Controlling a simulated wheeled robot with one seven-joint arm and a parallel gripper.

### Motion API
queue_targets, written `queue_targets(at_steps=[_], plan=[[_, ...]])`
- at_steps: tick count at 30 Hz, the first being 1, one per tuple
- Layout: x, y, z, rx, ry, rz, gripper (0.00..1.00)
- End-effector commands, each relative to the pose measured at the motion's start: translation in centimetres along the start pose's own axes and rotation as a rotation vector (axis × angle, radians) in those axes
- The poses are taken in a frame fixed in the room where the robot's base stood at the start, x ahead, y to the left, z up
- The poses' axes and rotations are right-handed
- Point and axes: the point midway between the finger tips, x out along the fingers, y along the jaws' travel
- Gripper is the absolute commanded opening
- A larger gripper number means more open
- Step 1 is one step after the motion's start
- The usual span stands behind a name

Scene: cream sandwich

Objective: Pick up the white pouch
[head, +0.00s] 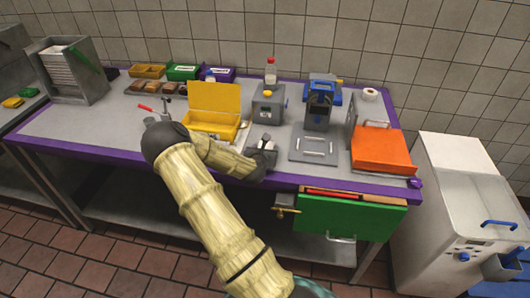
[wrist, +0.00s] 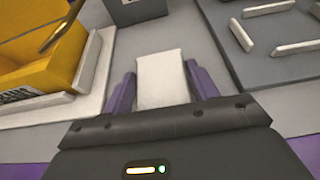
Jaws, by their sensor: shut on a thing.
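The white pouch (wrist: 162,78) lies between the two purple fingers of my gripper (wrist: 161,82) in the wrist view. The fingers are shut on its sides. In the head view my gripper (head: 265,145) is low over the grey worktop, between the yellow box and the grey plate with handles. There the pouch is mostly hidden by the gripper. I cannot tell whether the pouch touches the worktop.
The open yellow box (head: 212,112) is left of my gripper, and the grey handled plate (head: 314,148) is right. A grey container with a yellow cap (head: 267,105) stands behind. An orange box (head: 383,150) is farther right. Purple edging (head: 120,155) borders the worktop.

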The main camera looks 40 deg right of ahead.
Motion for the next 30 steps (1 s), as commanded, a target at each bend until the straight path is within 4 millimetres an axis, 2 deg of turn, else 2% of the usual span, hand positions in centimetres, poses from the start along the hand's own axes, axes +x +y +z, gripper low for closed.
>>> queue_targets(at_steps=[5, 10, 22, 25, 30], plan=[[0.0, 0.0, 0.1, 0.000, 0.000, 0.000, 0.36], [-0.4, 0.1, 1.1, 0.000, -0.001, 0.001, 0.36], [-3.2, 0.1, 7.8, 0.002, -0.002, 0.002, 0.36], [-3.6, 0.1, 8.8, 0.000, -0.002, 0.002, 0.36], [-3.8, 0.0, 9.3, 0.000, 0.000, -0.001, 0.36]])
